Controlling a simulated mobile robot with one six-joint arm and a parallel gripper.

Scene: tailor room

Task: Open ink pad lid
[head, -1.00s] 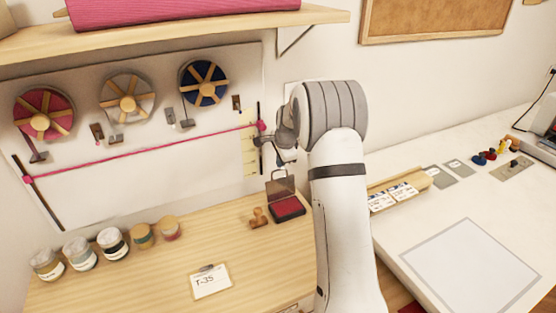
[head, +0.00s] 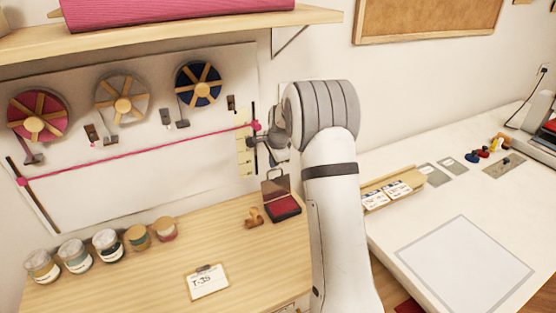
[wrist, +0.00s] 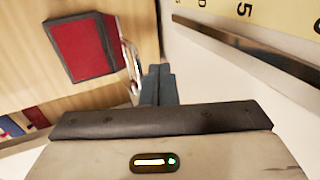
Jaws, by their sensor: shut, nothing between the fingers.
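The ink pad (head: 283,208) lies on the wooden table near the wall, its red surface exposed. Its lid (head: 274,184) stands upright at the back edge, open. In the wrist view the red pad (wrist: 80,50) is at upper left and the lid (wrist: 131,68) shows nearly edge-on, just left of my fingers. My gripper (wrist: 158,72) is shut and empty beside the lid; I cannot tell whether they touch. In the head view my gripper (head: 266,150) is small, above the lid and near the wall, partly hidden by my wrist.
A wooden stamp (head: 254,216) lies left of the pad. Several jars (head: 107,244) line the back of the table, and a T-35 card (head: 207,283) lies in front. A yellow ruler (head: 244,150) and pink ribbon (head: 140,152) are on the wall close to my gripper.

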